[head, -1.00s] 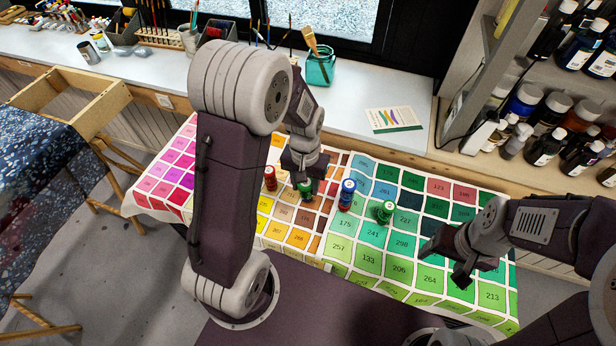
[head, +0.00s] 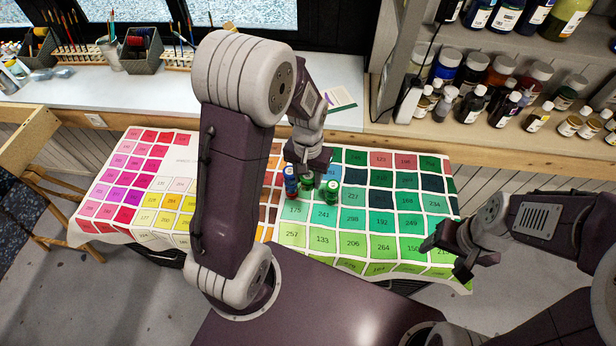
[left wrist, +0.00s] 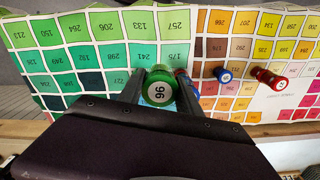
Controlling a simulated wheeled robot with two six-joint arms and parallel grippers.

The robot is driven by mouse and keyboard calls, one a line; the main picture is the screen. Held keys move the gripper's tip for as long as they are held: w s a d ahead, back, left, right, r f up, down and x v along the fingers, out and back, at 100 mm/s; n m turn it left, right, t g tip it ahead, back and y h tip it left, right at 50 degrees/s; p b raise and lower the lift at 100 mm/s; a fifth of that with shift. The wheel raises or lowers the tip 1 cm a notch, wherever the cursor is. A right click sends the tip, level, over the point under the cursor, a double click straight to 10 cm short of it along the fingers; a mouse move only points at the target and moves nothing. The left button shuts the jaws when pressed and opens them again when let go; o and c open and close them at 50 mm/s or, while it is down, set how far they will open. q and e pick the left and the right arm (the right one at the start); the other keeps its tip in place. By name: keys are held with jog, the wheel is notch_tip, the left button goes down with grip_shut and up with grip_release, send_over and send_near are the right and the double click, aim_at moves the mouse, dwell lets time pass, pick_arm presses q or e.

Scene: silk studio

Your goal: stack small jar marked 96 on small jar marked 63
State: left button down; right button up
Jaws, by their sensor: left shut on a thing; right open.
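My left gripper (head: 307,174) is shut on a green jar (head: 306,187) and holds it over the colour chart. In the left wrist view its pale lid reads 96 (left wrist: 159,92), between the two fingers. A second green jar (head: 331,190) stands just to its right in the head view. A blue jar (head: 290,182) stands close on its left. The mark 63 is not readable on any jar, so I cannot tell which one bears it. My right gripper (head: 452,257) is open and empty, in front of the chart's right part.
The left wrist view also shows a blue-capped jar (left wrist: 223,75) and a red jar (left wrist: 270,79) on the chart, apart from the gripper. The colour chart (head: 365,246) has free squares in front of the jars. Shelves with bottles (head: 505,75) stand at the back right.

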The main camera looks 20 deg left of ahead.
pick_arm(q)
jog(key=shift+d+n, duration=0.15)
jog(key=shift+n, duration=0.45)
jog(key=shift+w+r+n, duration=0.15)
jog(key=shift+n, duration=0.35)
jog(key=w+d+f+n+p, duration=0.2)
jog(key=w+d+n+p, duration=0.1)
jog(key=w+n, duration=0.4)
jog(key=shift+w+d+f, duration=0.35)
jog(key=shift+w+d, duration=0.45)
jog(key=shift+w, duration=0.15)
notch_tip(320, 180, down, 6)
jog(key=b, duration=0.5)
jog(key=shift+f, duration=0.4)
jog(key=shift+f+b, duration=0.55)
jog(key=shift+b, duration=0.05)
